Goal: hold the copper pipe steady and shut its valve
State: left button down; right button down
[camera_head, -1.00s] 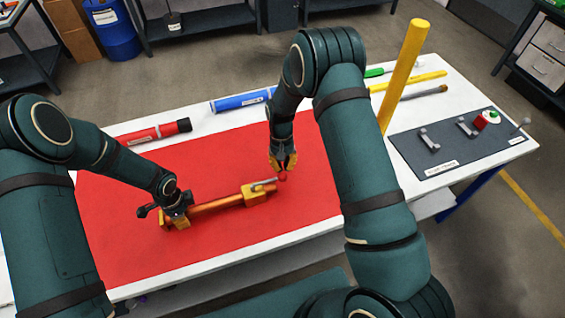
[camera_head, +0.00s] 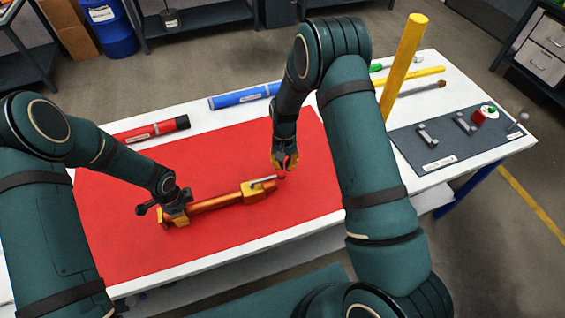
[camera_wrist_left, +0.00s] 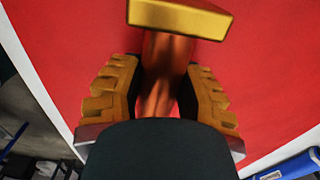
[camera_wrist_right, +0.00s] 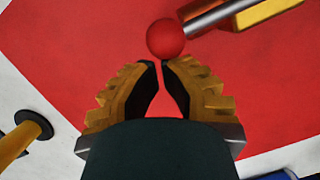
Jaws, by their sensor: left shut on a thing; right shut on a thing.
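The copper pipe (camera_head: 214,202) lies on the red mat (camera_head: 120,246), with a brass-coloured valve body (camera_head: 257,192) at its right end. A pale lever (camera_head: 264,180) runs along the valve to a red ball knob (camera_head: 281,174). My left gripper (camera_head: 178,212) is shut on the pipe near its left end; the left wrist view shows the pipe (camera_wrist_left: 166,75) between its fingers. My right gripper (camera_head: 284,167) is shut on the red knob, which shows at its fingertips in the right wrist view (camera_wrist_right: 166,38). The fingertips partly hide the contact.
A red tube (camera_head: 150,131) and a blue tube (camera_head: 240,98) lie behind the mat. An upright yellow pole (camera_head: 404,65) stands right of my right arm. A dark panel (camera_head: 415,143) with small fittings lies at the table's right end. The mat's middle back is clear.

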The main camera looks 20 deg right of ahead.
jog(key=shift+s+d+m+y, duration=0.1)
jog(key=shift+s+m+y, duration=0.2)
jog(key=shift+s+m, duration=1.3)
jog(key=s+m, duration=0.2)
jog(key=s+a+m, duration=0.1)
jog(key=s, duration=0.1)
jog(key=shift+m+t+y, duration=0.3)
jog(key=shift+t+y, duration=0.1)
jog(key=s+a+m, duration=0.1)
jog(key=s+m, duration=0.1)
jog(key=m, duration=0.1)
jog(key=shift+s+a+t, duration=0.35)
jog(key=shift+t, duration=0.05)
jog(key=shift+s+a+m+y, duration=0.3)
jog(key=shift+s+a+m, duration=0.5)
jog(key=shift+m, duration=0.3)
jog(key=shift+s+a, duration=0.6)
jog(key=shift+a, duration=0.35)
jog(key=shift+w+t, duration=0.2)
jog(key=shift+t, duration=0.1)
jog(key=shift+w+a, duration=0.2)
jog(key=shift+w, duration=0.4)
